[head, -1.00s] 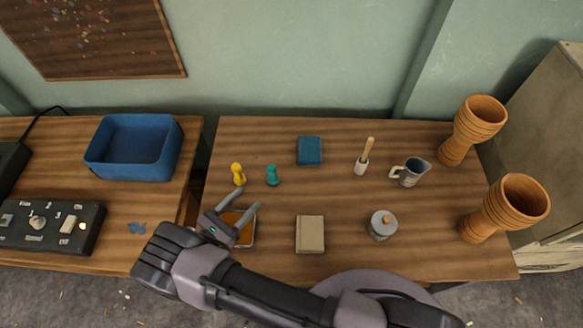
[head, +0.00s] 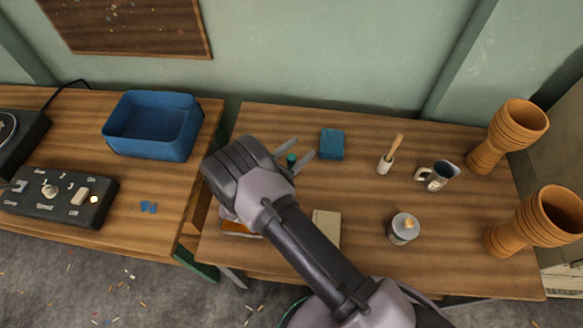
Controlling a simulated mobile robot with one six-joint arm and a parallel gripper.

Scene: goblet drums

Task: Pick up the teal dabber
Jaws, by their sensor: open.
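The teal dabber (head: 291,159) stands on the right-hand table in the head view, left of a blue block. Only its rounded top shows; my arm hides its lower part. My gripper (head: 299,148) is open, with its two fingers reaching toward the back of the table. In the picture the dabber's top lies between the two fingers. I cannot tell how high the fingers are above it or whether they touch it. The yellow dabber is hidden behind my arm.
A blue block (head: 332,144) stands just right of the fingers. A tray (head: 238,227) and a beige block (head: 327,225) are partly under my arm. A brush in a holder (head: 386,160), mug (head: 437,176), lidded pot (head: 404,229) and two goblet drums (head: 507,135) are further right.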

